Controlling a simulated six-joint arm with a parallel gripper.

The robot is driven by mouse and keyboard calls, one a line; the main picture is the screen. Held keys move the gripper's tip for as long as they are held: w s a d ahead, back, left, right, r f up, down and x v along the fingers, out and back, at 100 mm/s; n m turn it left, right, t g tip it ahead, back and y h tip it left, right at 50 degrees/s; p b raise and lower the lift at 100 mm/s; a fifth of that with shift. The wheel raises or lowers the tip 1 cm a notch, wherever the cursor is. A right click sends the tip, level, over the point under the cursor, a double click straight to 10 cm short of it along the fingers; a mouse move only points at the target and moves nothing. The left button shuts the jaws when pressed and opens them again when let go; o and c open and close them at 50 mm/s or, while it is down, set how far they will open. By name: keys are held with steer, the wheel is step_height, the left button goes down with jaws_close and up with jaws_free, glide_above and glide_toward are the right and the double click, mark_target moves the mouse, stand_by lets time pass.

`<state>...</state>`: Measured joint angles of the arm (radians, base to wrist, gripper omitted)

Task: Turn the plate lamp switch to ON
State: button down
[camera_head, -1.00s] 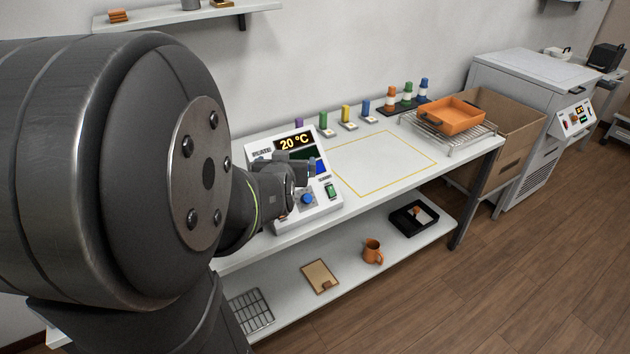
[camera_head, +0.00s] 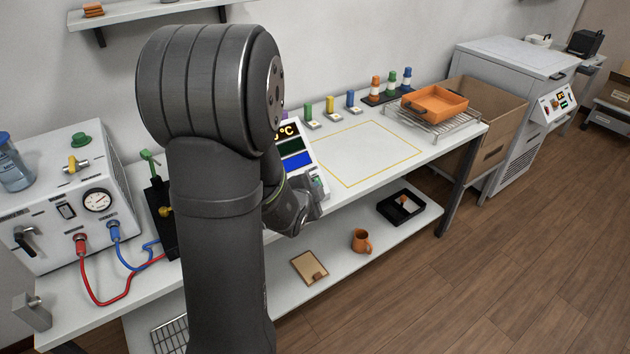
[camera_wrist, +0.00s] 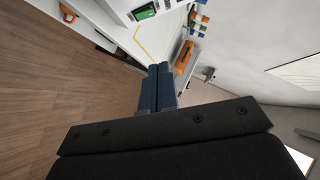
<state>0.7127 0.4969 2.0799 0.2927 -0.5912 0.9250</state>
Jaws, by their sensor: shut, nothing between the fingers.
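A white console (camera_head: 308,166) with an orange temperature readout and a blue screen stands on the bench, partly hidden behind my arm. A green switch (camera_head: 317,182) shows at its lower right, close to my gripper. A green rocker also shows at the top of the wrist view (camera_wrist: 145,11); its ON or OFF state is too small to read. My gripper (camera_head: 314,210) is in front of the console's lower edge, apart from the switch as far as I can tell. In the wrist view its fingers (camera_wrist: 159,68) are shut and empty. The console's knob is hidden.
A white unit (camera_head: 75,185) with a gauge and red and blue leads stands at left. A yellow-outlined area (camera_head: 370,150) of bench is clear. An orange tray (camera_head: 435,103) sits on a rack at right. A mug (camera_head: 361,241) is on the lower shelf.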

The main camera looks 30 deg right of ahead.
mark_target(317, 179)
steer(key=x, duration=0.4)
steer(key=a+x, duration=0.1)
steer(key=x, duration=0.2)
steer(key=w+x, duration=0.1)
steer(key=x, duration=0.3)
steer(key=shift+w+d+f, duration=0.1)
steer(key=shift+w+f, duration=0.1)
steer(key=shift+f, duration=0.3)
steer(key=shift+w+f, duration=0.4)
steer(key=shift+w, duration=0.15)
